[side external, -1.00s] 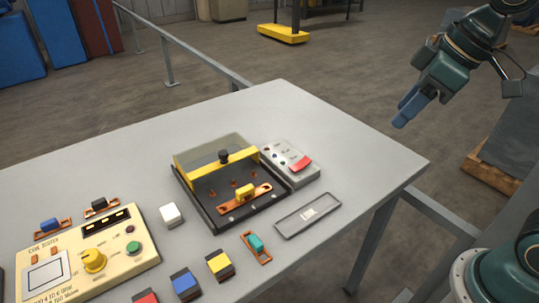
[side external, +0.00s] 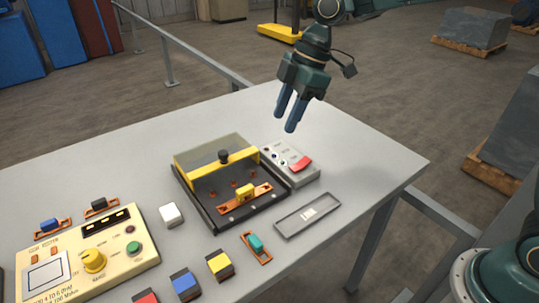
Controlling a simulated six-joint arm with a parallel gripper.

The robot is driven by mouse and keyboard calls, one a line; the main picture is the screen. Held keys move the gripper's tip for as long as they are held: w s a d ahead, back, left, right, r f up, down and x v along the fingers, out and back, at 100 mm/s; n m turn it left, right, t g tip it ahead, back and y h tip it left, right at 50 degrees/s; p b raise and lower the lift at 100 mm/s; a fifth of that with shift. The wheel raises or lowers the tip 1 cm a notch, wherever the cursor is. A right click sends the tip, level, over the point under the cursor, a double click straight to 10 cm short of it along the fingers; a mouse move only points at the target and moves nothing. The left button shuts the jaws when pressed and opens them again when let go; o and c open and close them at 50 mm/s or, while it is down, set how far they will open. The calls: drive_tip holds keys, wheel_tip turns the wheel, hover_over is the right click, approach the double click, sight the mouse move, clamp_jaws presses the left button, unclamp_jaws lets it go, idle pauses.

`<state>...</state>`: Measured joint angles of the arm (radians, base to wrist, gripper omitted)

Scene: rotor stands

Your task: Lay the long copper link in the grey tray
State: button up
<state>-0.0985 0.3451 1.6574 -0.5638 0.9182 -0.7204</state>
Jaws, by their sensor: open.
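Several copper links are in view. The longest-looking one (side external: 228,201), with a yellow grip (side external: 244,191), lies in the black fixture (side external: 207,224) with a raised clear cover and yellow bar. A shorter link with a teal grip (side external: 256,244) lies on the table in front of the fixture. Links with a blue grip (side external: 49,225) and a black grip (side external: 99,204) lie at the left. The grey tray (side external: 330,206) is flat on the table, right of the fixture, with only a pale label visible inside. My gripper (side external: 283,122) is open and empty, above the table's back right, clear of everything.
A cream tester (side external: 130,262) is at front left. A white block (side external: 171,214) and blue, yellow and red blocks (side external: 185,285) stand nearby. The table's back right is clear.

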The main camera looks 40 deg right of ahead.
drive_tip(key=w+a+f+n+g, duration=0.1)
drive_tip(key=w+a+f+n, duration=0.2)
drive_tip(key=w+f, duration=0.15)
hover_over(245, 189)
drive_tip(key=d, duration=0.3)
drive_tip(key=shift+w+a+f, duration=0.1)
drive_tip(key=shift+a+f, duration=0.05)
drive_tip(key=shift+f, duration=2.05)
drive_tip(key=shift+w+a+f, duration=0.1)
drive_tip(key=shift+f, duration=2.05)
drive_tip(key=shift+f+y, duration=0.1)
drive_tip(key=shift+y, duration=0.2)
drive_tip(key=shift+x, duration=2.55)
drive_tip(key=shift+s, duration=0.2)
drive_tip(key=shift+d, duration=0.1)
clamp_jaws()
